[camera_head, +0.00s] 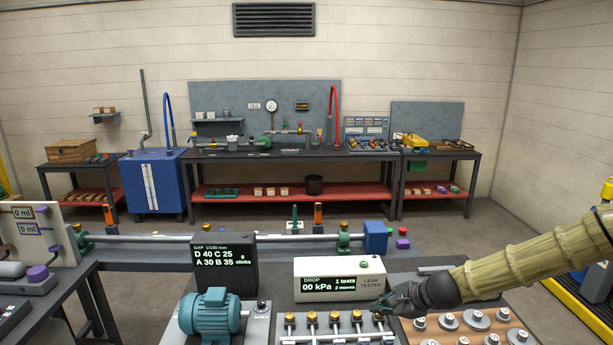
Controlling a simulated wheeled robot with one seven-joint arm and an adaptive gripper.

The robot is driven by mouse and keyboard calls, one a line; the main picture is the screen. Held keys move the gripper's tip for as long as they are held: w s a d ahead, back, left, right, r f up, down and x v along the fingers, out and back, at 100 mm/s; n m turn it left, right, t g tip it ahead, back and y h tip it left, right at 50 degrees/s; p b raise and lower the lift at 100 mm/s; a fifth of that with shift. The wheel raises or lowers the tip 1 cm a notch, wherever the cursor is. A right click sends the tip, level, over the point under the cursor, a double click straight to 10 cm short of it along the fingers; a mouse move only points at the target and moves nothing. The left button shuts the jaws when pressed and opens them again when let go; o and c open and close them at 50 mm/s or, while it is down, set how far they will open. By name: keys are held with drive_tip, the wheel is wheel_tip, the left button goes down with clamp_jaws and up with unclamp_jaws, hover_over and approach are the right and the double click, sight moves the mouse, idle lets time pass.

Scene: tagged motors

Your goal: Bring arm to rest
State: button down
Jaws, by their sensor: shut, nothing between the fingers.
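My arm, in a ribbed tan sleeve, reaches in from the right of the head view. My gripper (386,303) is dark and shut, with nothing visible between its fingers. It is just in front of the lower right of the white leak tester (340,280), near a row of brass-topped fittings (335,320). I cannot tell whether it touches anything. A teal motor (209,314) sits on the near bench to the left.
A black display box (224,264) stands behind the motor. A board with several grey discs (470,325) lies below my arm. A long rod (190,238) runs behind the display. Open floor (260,213) separates this bench from the back workbench (295,153).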

drive_tip(key=s+a+f+n+g+h+b, duration=0.1)
drive_tip(key=s+f+n+g+h+b, duration=0.15)
drive_tip(key=s+f, duration=0.7)
drive_tip(key=s+a+f+n+g+h+b, duration=0.1)
drive_tip(key=s+f+n, duration=0.4)
drive_tip(key=f, duration=0.8)
drive_tip(key=s+d+f+n+g+h+b, duration=0.1)
drive_tip(key=s+f+n, duration=0.2)
drive_tip(key=s, duration=0.7)
drive_tip(key=s+d+f+n+g+b, duration=0.1)
drive_tip(key=s+f+n+b, duration=0.1)
drive_tip(key=s+f, duration=0.4)
drive_tip(key=s+d+f+n+g+h+b, duration=0.1)
drive_tip(key=s+f+n, duration=0.4)
drive_tip(key=s, duration=1)
drive_tip(key=shift+d+f+h+b, duration=0.2)
drive_tip(key=shift+d+h+b, duration=0.15)
drive_tip(key=shift+b, duration=0.4)
